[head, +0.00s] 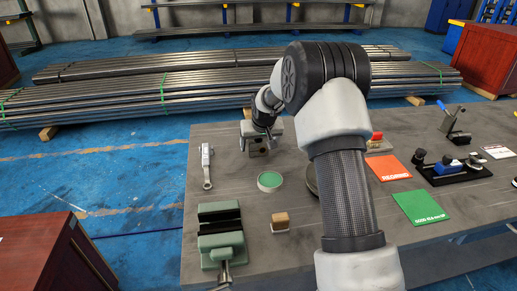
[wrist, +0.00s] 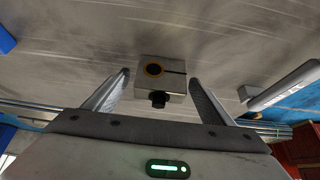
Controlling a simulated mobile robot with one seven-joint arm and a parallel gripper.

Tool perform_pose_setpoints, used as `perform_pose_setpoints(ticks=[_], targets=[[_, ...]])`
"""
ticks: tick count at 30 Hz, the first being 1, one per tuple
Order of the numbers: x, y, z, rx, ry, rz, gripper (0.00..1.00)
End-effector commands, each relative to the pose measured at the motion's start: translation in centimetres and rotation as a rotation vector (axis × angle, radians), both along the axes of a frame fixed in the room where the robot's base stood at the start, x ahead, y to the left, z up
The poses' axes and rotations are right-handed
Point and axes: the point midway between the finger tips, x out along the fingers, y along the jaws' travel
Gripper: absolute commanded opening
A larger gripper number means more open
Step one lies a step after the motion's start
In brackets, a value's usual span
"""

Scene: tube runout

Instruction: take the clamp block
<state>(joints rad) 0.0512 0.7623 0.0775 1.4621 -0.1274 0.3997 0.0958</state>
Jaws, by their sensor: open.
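The clamp block is a small grey metal block with a round hole, a slit beside it and a dark screw. It sits on the far part of the grey workbench, partly hidden by my gripper in the head view (head: 257,149), and shows at upper centre in the wrist view (wrist: 174,83). My gripper (head: 262,132) is above it at the end of my bent arm. In the wrist view its two fingers (wrist: 159,74) are open, one to each side of the block, with gaps showing. I cannot tell how far down the fingers reach.
Steel tubes (head: 150,95) lie behind.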

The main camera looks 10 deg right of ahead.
Motion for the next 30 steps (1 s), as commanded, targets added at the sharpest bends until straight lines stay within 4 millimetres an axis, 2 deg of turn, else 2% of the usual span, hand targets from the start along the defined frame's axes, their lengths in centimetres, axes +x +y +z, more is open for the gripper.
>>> perform_pose_setpoints(ticks=[4,15,16,24,26,30], targets=[[0.0,0.0,0.1,0.0,0.0,0.0,0.75],[0.0,0.0,0.1,0.0,0.0,0.0,0.12],[0.1,0.0,0.3,0.0,-0.005,0.0,0.1],[0.1,0.0,0.7,0.0,-0.006,0.0,0.1],[0.2,0.0,1.4,0.0,-0.007,0.0,0.1],[0.2,0.0,3.9,0.0,-0.009,0.0,0.1]])
